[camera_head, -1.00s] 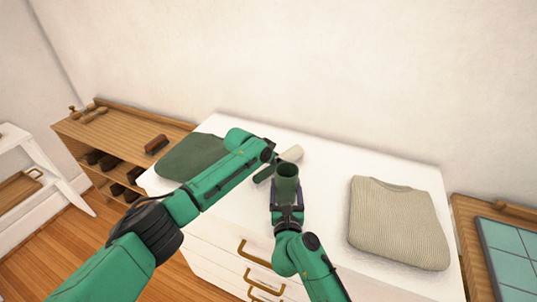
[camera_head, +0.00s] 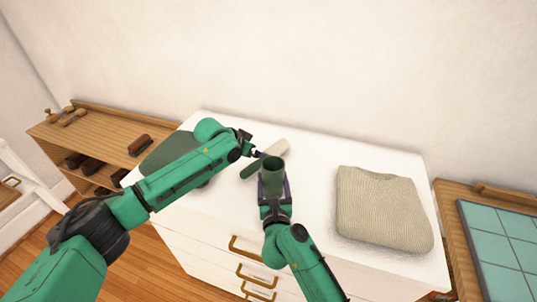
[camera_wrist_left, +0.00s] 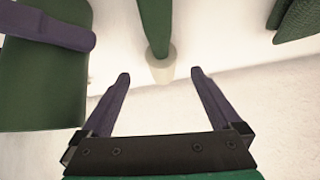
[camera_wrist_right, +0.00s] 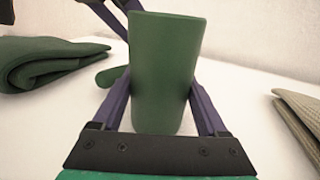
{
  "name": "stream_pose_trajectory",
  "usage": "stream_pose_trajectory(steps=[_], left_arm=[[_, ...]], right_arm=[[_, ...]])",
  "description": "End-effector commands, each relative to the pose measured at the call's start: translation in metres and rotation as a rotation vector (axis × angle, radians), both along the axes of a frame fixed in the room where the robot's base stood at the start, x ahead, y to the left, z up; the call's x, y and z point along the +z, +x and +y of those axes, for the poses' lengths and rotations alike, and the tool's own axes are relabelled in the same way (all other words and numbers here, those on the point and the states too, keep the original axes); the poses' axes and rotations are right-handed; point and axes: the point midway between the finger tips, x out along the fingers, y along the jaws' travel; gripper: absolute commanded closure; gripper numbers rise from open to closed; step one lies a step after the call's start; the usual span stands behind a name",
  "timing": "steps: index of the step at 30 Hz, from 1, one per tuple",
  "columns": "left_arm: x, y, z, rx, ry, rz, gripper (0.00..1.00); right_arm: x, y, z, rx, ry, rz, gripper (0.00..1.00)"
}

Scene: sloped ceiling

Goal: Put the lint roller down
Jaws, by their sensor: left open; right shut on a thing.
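The lint roller, with a cream roll (camera_head: 277,147) and a green handle (camera_head: 250,170), lies on the white dresser top (camera_head: 315,165). In the left wrist view the roll (camera_wrist_left: 160,68) is just ahead of my left fingertips, with a gap on each side. My left gripper (camera_head: 260,154) is open beside the roller. My right gripper (camera_wrist_right: 160,100) is shut on a green cup-like cylinder (camera_wrist_right: 165,60), held upright near the roller. The cylinder (camera_head: 272,163) partly covers the roller in the head view. In the right wrist view the handle end (camera_wrist_right: 112,76) shows left of the cylinder.
A folded dark green garment (camera_head: 160,155) lies on the dresser's left, partly behind my left arm. A folded beige sweater (camera_head: 383,210) lies on its right. A wooden shelf with a brush (camera_head: 139,145) stands left. A tiled wooden table (camera_head: 500,240) stands right.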

Motion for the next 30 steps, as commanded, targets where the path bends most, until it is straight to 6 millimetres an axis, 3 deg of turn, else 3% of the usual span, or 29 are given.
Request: stream_pose_trajectory(steps=[16, 26, 27, 30], left_arm=[[-0.047, 0.039, -0.03, -0.002, -0.002, 0.001, 0.02], [-0.052, 0.042, -0.032, -0.001, 0.0, -0.001, 0.02], [-0.052, 0.042, -0.032, -0.001, 0.0, -0.001, 0.1], [-0.052, 0.042, -0.032, -0.001, 0.0, -0.001, 0.48]], right_arm=[[0.0, 0.0, 0.0, 0.0, 0.0, 0.0, 0.82], [0.0, 0.0, 0.0, 0.0, 0.0, 0.001, 0.82], [0.0, 0.0, 0.0, 0.0, 0.0, 0.001, 0.82], [0.0, 0.0, 0.0, 0.0, 0.0, 0.0, 0.82]])
